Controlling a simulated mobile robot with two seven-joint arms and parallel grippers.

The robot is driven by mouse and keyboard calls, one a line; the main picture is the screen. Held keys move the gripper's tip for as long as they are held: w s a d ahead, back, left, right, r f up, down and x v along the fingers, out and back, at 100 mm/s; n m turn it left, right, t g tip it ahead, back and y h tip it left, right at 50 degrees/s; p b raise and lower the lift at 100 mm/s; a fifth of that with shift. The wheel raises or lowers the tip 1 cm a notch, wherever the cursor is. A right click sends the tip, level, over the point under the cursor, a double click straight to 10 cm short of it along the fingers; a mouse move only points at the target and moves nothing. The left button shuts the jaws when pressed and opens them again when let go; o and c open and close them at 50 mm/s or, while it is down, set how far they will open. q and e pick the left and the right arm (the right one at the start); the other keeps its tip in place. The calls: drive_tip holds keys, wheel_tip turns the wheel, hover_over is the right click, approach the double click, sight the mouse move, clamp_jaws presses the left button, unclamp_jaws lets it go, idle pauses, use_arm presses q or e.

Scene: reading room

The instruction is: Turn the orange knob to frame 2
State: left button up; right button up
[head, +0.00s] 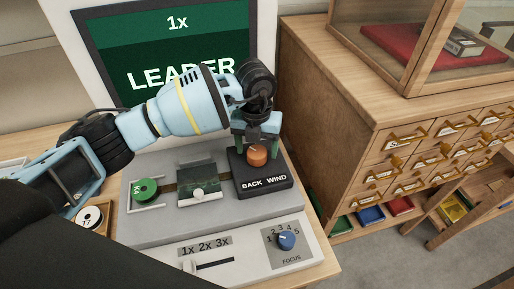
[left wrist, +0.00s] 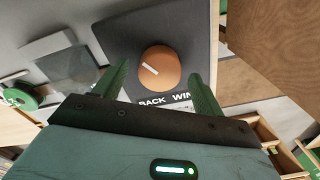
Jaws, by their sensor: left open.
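The orange knob (head: 257,155) sits on a black block marked "BACK WIND" (head: 264,183) at the right of the grey microfilm reader. In the left wrist view the knob (left wrist: 159,71) has a white mark slanting on its top. My left gripper (head: 257,143) is above the knob, pointing down. In the left wrist view its green fingers (left wrist: 160,88) are apart, at either side of the knob's near edge, with nothing between them clearly touched. The screen (head: 170,50) reads "1x" and "LEADER"; part of it is hidden behind my arm. My right gripper is not in view.
A green reel (head: 145,190) and a film gate (head: 198,184) lie left of the knob. A blue focus knob (head: 286,240) and a zoom slider (head: 210,265) are on the front panel. A wooden drawer cabinet (head: 345,100) stands close on the right.

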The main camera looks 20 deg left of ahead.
use_arm(q)
drive_tip(key=shift+f, duration=0.45)
drive_tip(key=c, duration=1)
drive_tip(key=shift+m, duration=0.3)
drive_tip(key=m, duration=1)
drive_tip(key=shift+m, duration=0.3)
drive_tip(key=o, duration=1)
